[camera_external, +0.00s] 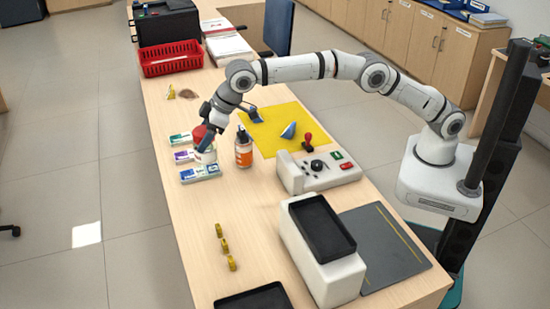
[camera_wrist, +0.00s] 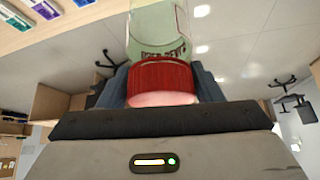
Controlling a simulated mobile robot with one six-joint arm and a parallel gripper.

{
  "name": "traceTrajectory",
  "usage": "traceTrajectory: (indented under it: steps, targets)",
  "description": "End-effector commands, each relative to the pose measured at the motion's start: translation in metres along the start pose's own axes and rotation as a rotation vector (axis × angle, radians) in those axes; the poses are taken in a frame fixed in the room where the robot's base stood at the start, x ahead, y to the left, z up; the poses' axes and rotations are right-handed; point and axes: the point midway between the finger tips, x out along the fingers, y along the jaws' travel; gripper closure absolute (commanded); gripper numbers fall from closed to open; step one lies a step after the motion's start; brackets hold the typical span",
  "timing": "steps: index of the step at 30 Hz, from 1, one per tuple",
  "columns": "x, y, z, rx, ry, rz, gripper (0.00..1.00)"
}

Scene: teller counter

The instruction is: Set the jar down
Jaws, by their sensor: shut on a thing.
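The jar is clear glass with a red lid and a printed label. In the wrist view the red lid (camera_wrist: 160,82) is between my fingers and the glass body (camera_wrist: 158,35) extends beyond it. In the external view the jar (camera_external: 205,157) is partly hidden by my gripper (camera_external: 205,140), which is shut on it at the lid end. The jar is at the counter's left side, close to the small boxes. I cannot tell whether its base touches the counter.
Several small boxes (camera_external: 199,173) lie beside the jar, and an orange bottle (camera_external: 243,150) stands just right of it. A yellow mat (camera_external: 270,135) lies farther right. The counter (camera_external: 195,210) in front is mostly clear, with small yellow pieces (camera_external: 225,246) nearer.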

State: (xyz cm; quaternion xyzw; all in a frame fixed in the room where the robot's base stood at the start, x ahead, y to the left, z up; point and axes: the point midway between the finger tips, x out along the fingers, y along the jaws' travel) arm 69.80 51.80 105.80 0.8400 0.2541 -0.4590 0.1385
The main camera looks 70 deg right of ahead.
Motion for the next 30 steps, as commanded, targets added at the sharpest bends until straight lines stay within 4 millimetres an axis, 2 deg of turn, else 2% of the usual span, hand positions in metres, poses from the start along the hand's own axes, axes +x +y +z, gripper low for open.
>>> traceTrajectory:
  steps: [5, 9, 15, 21, 30]
  targets:
    - [0.002, -0.038, 0.027, -0.001, -0.004, 0.001, 0.86]
    - [0.004, -0.077, 0.065, 0.000, -0.005, 0.004, 0.86]
    - [0.001, -0.118, 0.114, -0.002, -0.001, 0.001, 0.86]
    - [0.002, -0.134, 0.139, -0.002, 0.000, -0.001, 0.86]
    - [0.043, -0.136, 0.169, -0.002, -0.001, -0.001, 0.86]
